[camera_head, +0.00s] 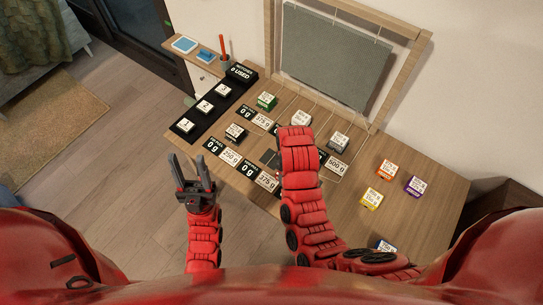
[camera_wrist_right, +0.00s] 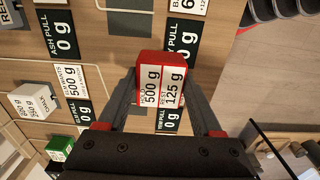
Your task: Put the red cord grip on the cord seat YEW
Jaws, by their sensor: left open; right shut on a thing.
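The red cord grip (camera_wrist_right: 162,75), a red block with white "500 g" and "125 g" labels on its face, is held between the fingers of my right gripper (camera_wrist_right: 158,98) in the right wrist view. Below it in that picture is a black sign reading YEW PULL 0 g (camera_wrist_right: 168,120). The seat YEW itself is not clearly visible; the grip and gripper cover part of that area. I cannot tell whether the grip touches the table. In the head view my right arm hides its gripper and the grip. My left gripper (camera_head: 193,172) is open and empty, left of the table's front edge.
A framed grey panel (camera_head: 335,58) stands behind. A black numbered strip (camera_head: 193,117) lies at left.

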